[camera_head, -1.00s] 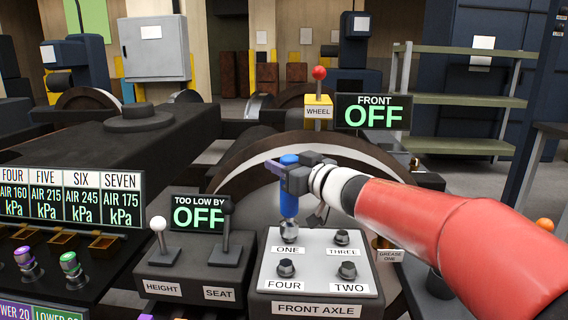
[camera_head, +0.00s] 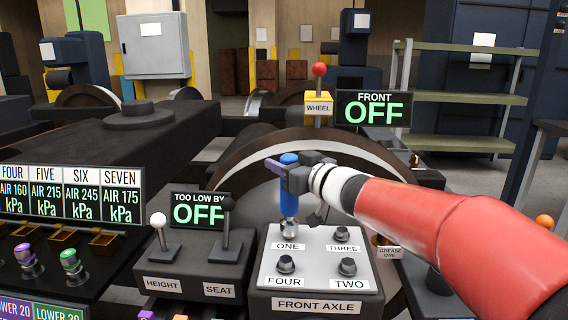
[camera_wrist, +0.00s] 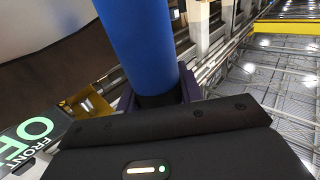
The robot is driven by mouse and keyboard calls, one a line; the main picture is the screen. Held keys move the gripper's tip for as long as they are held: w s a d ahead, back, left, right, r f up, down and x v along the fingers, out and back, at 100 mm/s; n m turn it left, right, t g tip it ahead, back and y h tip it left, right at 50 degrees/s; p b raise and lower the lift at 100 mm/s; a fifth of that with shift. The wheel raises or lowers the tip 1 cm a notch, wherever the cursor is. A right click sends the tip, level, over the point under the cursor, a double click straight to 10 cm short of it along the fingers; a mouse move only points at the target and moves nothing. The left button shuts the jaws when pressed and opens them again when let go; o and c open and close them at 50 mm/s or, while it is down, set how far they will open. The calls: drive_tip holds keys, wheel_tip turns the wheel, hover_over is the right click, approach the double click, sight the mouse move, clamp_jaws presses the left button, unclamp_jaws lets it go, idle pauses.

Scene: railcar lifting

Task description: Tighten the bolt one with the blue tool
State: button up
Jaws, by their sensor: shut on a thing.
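My gripper (camera_head: 291,176) is shut on the blue tool (camera_head: 289,201), which it holds upright. The blue tool also fills the upper middle of the wrist view (camera_wrist: 139,40). The tool's metal lower end (camera_head: 289,229) stands over the place of bolt one, just above the label ONE (camera_head: 287,247), and hides that bolt. I cannot tell whether it is seated on the bolt. The FRONT AXLE panel (camera_head: 314,262) also carries bolts at THREE (camera_head: 342,234), FOUR (camera_head: 286,264) and TWO (camera_head: 347,264).
Left of the panel are the HEIGHT lever (camera_head: 159,230) and SEAT lever (camera_head: 227,225). The TOO LOW BY display (camera_head: 200,211) and FRONT display (camera_head: 373,110) read OFF. The yellow WHEEL box (camera_head: 319,108) with a red-knobbed lever stands behind. A GREASE ONE label (camera_head: 390,252) is at the right.

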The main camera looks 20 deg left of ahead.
drive_tip(key=shift+f+b, duration=0.45)
drive_tip(key=shift+f, duration=0.4)
idle(1.2)
drive_tip(key=shift+r, duration=0.1)
drive_tip(key=shift+r+p, duration=0.7)
drive_tip(key=shift+r, duration=2.9)
